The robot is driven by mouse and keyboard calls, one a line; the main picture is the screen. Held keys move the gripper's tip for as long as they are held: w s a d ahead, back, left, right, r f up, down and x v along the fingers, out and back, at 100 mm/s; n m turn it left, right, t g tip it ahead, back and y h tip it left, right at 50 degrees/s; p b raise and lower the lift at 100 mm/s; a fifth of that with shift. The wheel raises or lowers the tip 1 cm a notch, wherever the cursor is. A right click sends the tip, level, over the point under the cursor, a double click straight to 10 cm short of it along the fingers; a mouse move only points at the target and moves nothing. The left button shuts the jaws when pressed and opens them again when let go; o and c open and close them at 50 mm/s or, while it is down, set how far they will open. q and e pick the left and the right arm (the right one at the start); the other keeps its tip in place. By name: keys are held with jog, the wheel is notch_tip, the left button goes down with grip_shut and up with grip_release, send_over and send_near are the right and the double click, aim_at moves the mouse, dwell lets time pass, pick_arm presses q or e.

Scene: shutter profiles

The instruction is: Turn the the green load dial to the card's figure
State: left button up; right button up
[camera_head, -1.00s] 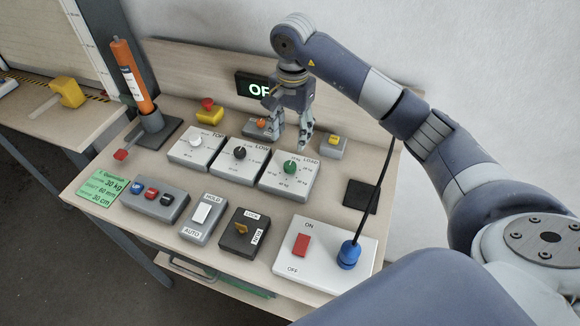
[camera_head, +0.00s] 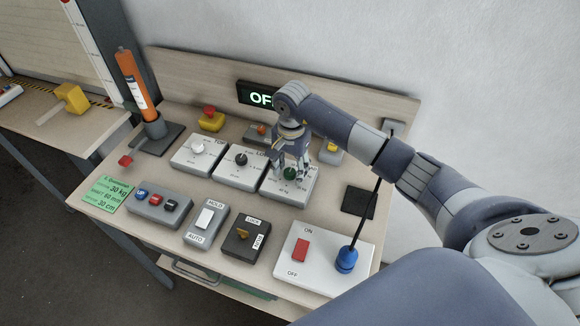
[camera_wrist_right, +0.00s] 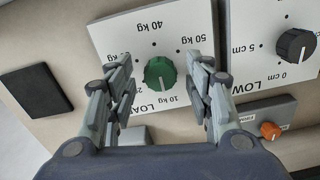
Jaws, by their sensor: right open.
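The green load dial (camera_head: 290,174) sits on a white LOAD plate (camera_head: 284,194) at the right of a row of three dial boxes. In the wrist view the round green dial (camera_wrist_right: 160,74) lies between the fingers, with a scale in kg around it; a pale mark shows on its lower side, but its exact reading is hard to tell. My right gripper (camera_head: 291,166) is open over the dial, its fingers to either side; I see no clear contact. It also shows in the wrist view (camera_wrist_right: 159,66). My left gripper is not in view.
The black LOW dial (camera_head: 241,159) and the white TOP dial (camera_head: 198,147) stand left of the LOAD box. A yellow knob (camera_head: 331,146) is close behind it. The ON/OFF box (camera_head: 325,262) with blue plug (camera_head: 346,260) and cable stands at the front right.

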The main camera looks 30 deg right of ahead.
jog(key=c, duration=1.1)
